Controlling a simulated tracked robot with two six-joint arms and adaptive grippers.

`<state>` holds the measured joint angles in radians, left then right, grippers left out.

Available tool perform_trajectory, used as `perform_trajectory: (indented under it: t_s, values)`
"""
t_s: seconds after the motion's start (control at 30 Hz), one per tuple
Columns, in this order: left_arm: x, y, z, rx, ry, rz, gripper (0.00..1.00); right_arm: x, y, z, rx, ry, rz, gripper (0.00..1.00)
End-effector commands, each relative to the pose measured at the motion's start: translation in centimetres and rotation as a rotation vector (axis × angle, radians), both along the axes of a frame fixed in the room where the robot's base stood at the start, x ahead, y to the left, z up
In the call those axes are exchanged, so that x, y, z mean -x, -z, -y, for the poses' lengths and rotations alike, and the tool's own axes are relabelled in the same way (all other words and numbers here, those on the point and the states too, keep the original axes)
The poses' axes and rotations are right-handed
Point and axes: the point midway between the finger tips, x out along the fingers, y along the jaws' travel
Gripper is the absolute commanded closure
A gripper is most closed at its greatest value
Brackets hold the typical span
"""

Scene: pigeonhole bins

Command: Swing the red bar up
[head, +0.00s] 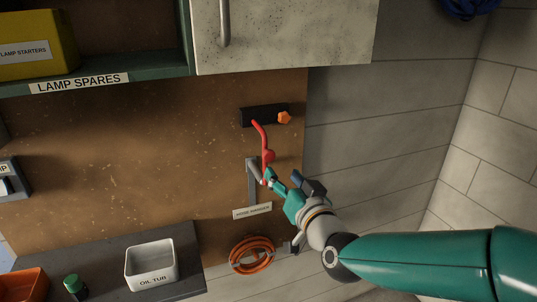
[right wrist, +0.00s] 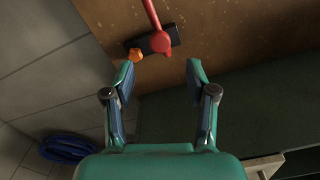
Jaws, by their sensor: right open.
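The red bar (head: 261,138) shows against the brown board, its curved upper end by a black block (head: 247,118) and its rounded red part lower down. An orange knob (head: 284,118) is at the block's right end. In the right wrist view the red bar (right wrist: 152,14) has its round part (right wrist: 162,43) in front of the black block. My right gripper (head: 283,179) is open and empty, just below the bar in the head view. In the right wrist view the round part lies beyond the gap between its fingertips (right wrist: 160,69). My left gripper is not in view.
A grey bracket (head: 251,180) is close to the right gripper, above a small label (head: 252,211). An orange hose coil (head: 253,256) hangs below. A pale cabinet door (head: 290,35) is above. A white oil tub (head: 151,266) stands on the dark shelf (head: 190,262) at lower left.

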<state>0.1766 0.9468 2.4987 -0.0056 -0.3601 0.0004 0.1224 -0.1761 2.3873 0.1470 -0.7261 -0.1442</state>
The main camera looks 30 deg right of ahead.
Motion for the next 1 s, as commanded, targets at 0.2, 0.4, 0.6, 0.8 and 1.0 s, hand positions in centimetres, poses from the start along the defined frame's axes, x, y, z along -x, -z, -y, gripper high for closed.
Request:
perform_trajectory:
  t_s: [0.2,0.4,0.6,0.8,1.0]
  values:
    - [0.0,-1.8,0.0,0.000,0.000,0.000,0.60,-4.7,-0.1,1.1,0.000,0.000,-0.004,0.43]
    - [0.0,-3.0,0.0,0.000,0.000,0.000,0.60,-7.9,-0.2,1.9,0.001,-0.001,-0.002,0.43]
    - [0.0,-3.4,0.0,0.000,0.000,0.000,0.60,-9.4,-0.1,2.3,-0.001,0.001,-0.001,0.43]
    - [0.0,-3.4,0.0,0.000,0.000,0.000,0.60,-9.7,0.0,2.4,-0.001,0.001,0.000,0.43]
    - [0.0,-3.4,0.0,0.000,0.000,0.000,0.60,-9.6,0.0,2.4,-0.001,0.001,0.000,0.57]
